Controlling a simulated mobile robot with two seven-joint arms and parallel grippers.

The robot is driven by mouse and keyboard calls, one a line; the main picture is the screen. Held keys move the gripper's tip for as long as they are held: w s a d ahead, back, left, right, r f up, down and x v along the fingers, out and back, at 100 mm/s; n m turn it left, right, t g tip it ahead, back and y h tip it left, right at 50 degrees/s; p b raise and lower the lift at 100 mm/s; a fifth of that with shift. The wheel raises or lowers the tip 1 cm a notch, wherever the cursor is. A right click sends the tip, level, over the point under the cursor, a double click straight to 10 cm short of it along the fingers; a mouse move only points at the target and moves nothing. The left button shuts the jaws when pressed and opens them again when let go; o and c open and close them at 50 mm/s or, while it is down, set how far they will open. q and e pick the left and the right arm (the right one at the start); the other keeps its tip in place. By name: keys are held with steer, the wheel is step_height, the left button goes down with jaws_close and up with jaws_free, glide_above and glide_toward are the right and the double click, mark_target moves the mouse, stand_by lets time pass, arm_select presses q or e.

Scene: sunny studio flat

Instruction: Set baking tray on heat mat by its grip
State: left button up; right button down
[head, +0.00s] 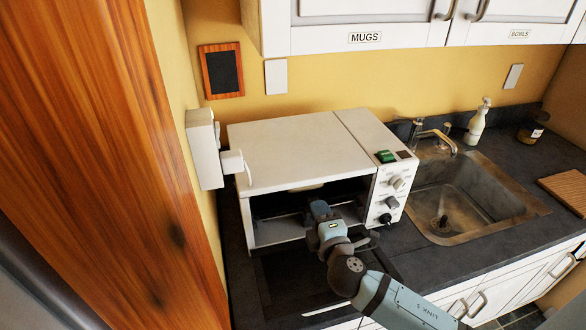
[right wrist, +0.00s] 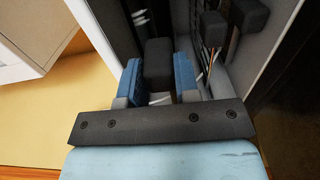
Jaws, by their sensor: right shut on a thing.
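My right gripper (head: 319,208) reaches into the open front of the white countertop oven (head: 285,150). In the right wrist view, the blue finger pads of my right gripper (right wrist: 158,84) are closed on both sides of a dark block, which looks like the baking tray's grip (right wrist: 158,58). The tray's body cannot be clearly made out; the oven's shadow and my arm hide much of the inside. I cannot clearly pick out the heat mat in either view. My left gripper is not in view.
A dark panel, apparently the lowered oven door (head: 287,277), lies in front of the opening. The oven's control panel (head: 392,190) with knobs is close on the right. A sink (head: 465,195) is further right, with dark counter (head: 430,265) before it. A wooden panel (head: 85,150) stands left.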

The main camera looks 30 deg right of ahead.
steer(key=b+v, duration=0.1)
steer(key=v, duration=0.6)
steer(key=shift+s, duration=0.3)
steer(key=shift+r, duration=0.1)
stand_by(0.3)
steer(key=b+v, duration=0.4)
steer(key=v, duration=0.9)
steer(key=shift+a+b, duration=0.2)
steer(key=shift+b, duration=0.15)
